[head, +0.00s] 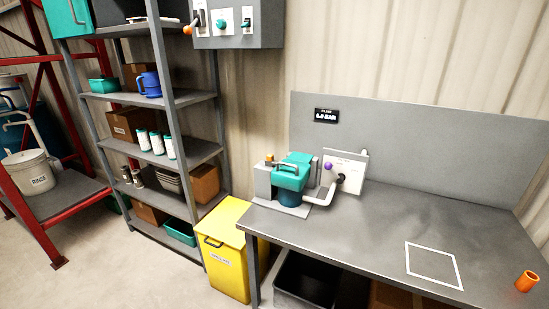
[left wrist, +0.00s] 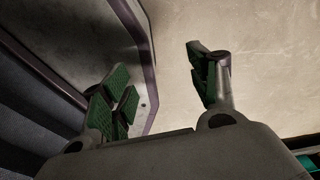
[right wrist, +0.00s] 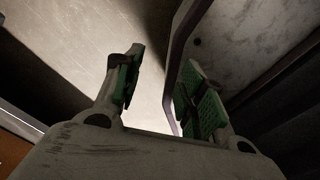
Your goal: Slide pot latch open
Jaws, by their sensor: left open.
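The pot (head: 291,199) stands on the left end of the grey bench, a dark blue body under a teal lid (head: 289,178) with a raised handle. A grey block with a small orange piece (head: 269,158) stands against its left side. I cannot tell which small part is the latch, or its position. Neither gripper shows in the head view. My left gripper (left wrist: 160,82) is open and empty in the left wrist view, its green-padded fingers apart. My right gripper (right wrist: 165,85) is also open and empty in the right wrist view. Neither wrist view shows the pot.
A white panel (head: 349,170) with a purple-knobbed lever and a pipe stands right of the pot. The bench (head: 375,225) is mostly clear, with an orange cup (head: 526,281) at right. A yellow bin (head: 229,262) and loaded shelves (head: 190,151) stand left. A control box (head: 237,33) hangs above.

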